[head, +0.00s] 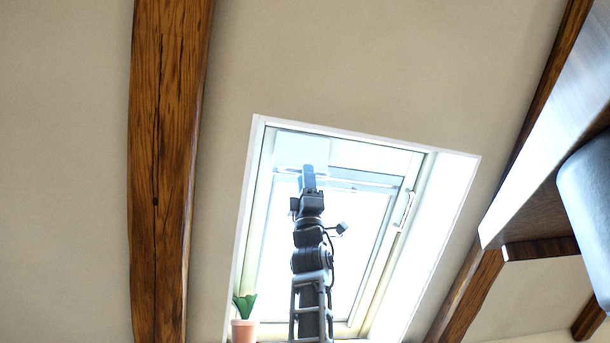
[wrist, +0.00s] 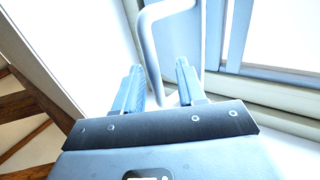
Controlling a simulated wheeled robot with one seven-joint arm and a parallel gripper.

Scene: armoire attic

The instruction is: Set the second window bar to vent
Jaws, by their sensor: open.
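One skylight window (head: 345,235) shows in the head view, and I cannot tell whether it is the second one. A pale bar (head: 365,183) crosses its upper part, and a small white handle (head: 404,208) sits on its right side. My gripper (head: 308,172) is in front of the upper window, left of the handle. In the wrist view my gripper (wrist: 158,72) is open, with a white bent bar (wrist: 150,45) showing between and beyond its fingers. I see no grip on it, and contact is unclear. The bar's lower end is partly hidden by the right finger.
A potted plant (head: 243,320) stands at the window's lower left corner. A thick wooden beam (head: 160,170) runs down the left of the sloped ceiling.

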